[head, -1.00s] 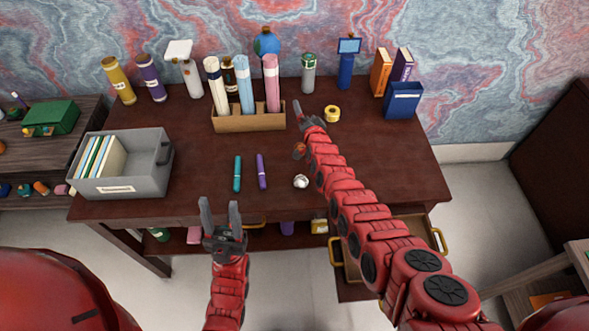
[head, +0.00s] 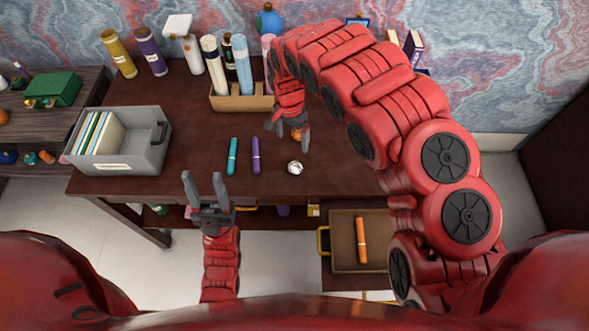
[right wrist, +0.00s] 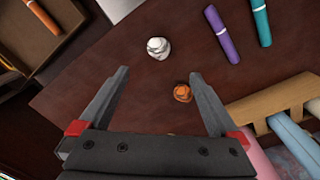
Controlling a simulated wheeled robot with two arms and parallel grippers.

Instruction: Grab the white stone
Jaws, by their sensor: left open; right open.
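The white stone (head: 295,168) is a small pale lump on the dark desk near its front edge. In the right wrist view the white stone (right wrist: 158,48) lies beyond the fingertips, between their lines. An orange stone (right wrist: 182,93) lies nearer, between the open fingers; in the head view the orange stone (head: 296,135) is partly hidden by the gripper. My right gripper (head: 288,137) is open and empty, pointing down above the desk just behind the white stone; its fingers show in the right wrist view (right wrist: 160,90). My left gripper (head: 206,183) is open and empty in front of the desk.
A teal marker (head: 232,156) and a purple marker (head: 256,155) lie left of the white stone. A wooden holder (head: 240,103) with rolled tubes stands behind. A grey bin (head: 150,155) is at left. An open drawer (head: 345,258) holds an orange marker (head: 362,240).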

